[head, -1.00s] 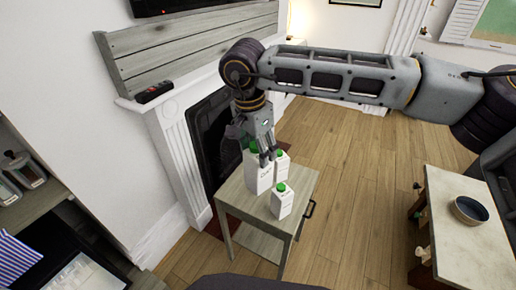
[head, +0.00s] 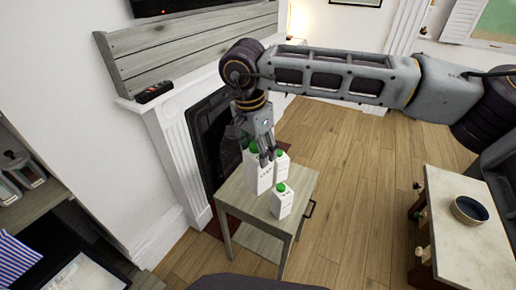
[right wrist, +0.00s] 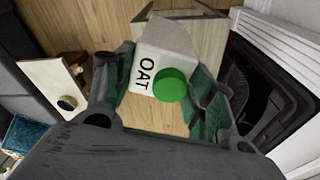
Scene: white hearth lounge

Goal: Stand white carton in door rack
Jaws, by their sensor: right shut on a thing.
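My right gripper (head: 262,152) is shut on a white carton (head: 256,178) with a green cap, at the side table. The carton is upright; I cannot tell whether its base touches the tabletop. In the right wrist view the same carton (right wrist: 150,75) shows its "OAT" label and green cap between the fingers (right wrist: 160,98). A second white carton (head: 284,163) stands just behind it to the right, partly hidden. A smaller white carton (head: 281,204) with a green cap stands in front, to the right. I cannot make out a door rack for certain. My left gripper is out of view.
The grey wooden side table (head: 245,207) stands near the white fireplace (head: 185,150). A marble-topped table (head: 448,225) with a bowl (head: 469,209) is at right. Wooden floor between is clear.

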